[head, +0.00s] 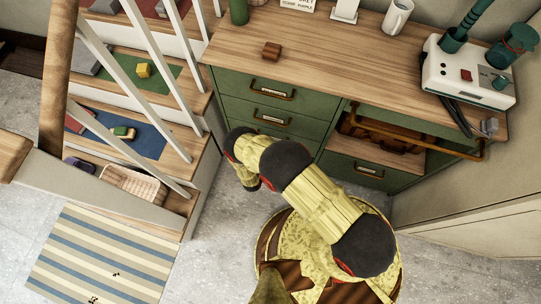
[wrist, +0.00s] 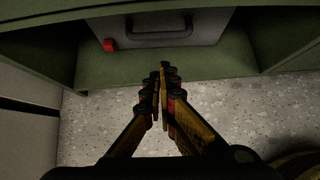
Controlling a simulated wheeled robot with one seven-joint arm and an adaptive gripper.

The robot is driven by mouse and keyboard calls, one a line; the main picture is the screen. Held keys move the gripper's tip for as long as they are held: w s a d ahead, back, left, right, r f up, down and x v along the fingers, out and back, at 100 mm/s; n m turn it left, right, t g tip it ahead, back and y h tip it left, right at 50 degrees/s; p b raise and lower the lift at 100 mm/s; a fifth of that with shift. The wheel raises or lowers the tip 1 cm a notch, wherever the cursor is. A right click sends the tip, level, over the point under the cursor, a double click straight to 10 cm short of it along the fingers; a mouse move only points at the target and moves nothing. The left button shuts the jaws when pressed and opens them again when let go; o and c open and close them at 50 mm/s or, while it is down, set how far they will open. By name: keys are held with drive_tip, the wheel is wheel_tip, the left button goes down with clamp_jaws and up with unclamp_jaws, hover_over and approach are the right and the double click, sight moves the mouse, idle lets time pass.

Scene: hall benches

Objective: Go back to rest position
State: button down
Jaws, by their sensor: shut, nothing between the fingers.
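My gripper (wrist: 159,84) shows in the wrist view with its two fingers together and nothing between them. It points toward the lower front of a green cabinet, above the speckled floor. In the wrist view a grey panel with a dark handle (wrist: 160,29) faces it, with a small red piece (wrist: 110,45) at its lower left. In the head view my yellow and black arm bends down in front of the green drawer cabinet (head: 232,82); my gripper's fingers are hidden there.
The wooden counter (head: 335,55) holds a small brown block (head: 271,51), a white mug (head: 397,17) and a white machine (head: 470,75). Stairs with a basket (head: 135,184) and toys stand left. A striped rug (head: 100,258) lies on the floor. An opening with a brown case (head: 375,135) is at right.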

drive_tip(key=p+v, duration=0.1)
drive_tip(key=v, duration=0.4)
drive_tip(key=shift+s+d, duration=0.15)
drive_tip(key=shift+f, duration=0.1)
drive_tip(key=s+d+r+m+g+h, duration=0.2)
drive_tip(key=s+d+r+m+h, duration=0.3)
drive_tip(key=d, duration=0.5)
wheel_tip(320, 180, up, 44)
drive_tip(key=s+m+g+y+p, duration=0.15)
drive_tip(key=m+g, duration=0.65)
drive_tip(key=m, duration=0.8)
drive_tip(key=s+d+r+m+t+y, duration=0.2)
drive_tip(key=s+d+r+m, duration=0.1)
drive_tip(key=r, duration=0.9)
drive_tip(key=s+d+r+m+t+y+p, duration=0.1)
drive_tip(key=s+d+r+m+t+y, duration=0.1)
drive_tip(key=r, duration=1)
drive_tip(key=s+d+r+m+t+y, duration=0.3)
drive_tip(key=s+r+m, duration=0.2)
drive_tip(key=r, duration=0.7)
drive_tip(key=shift+s+d+p, duration=0.3)
drive_tip(key=shift+s, duration=0.1)
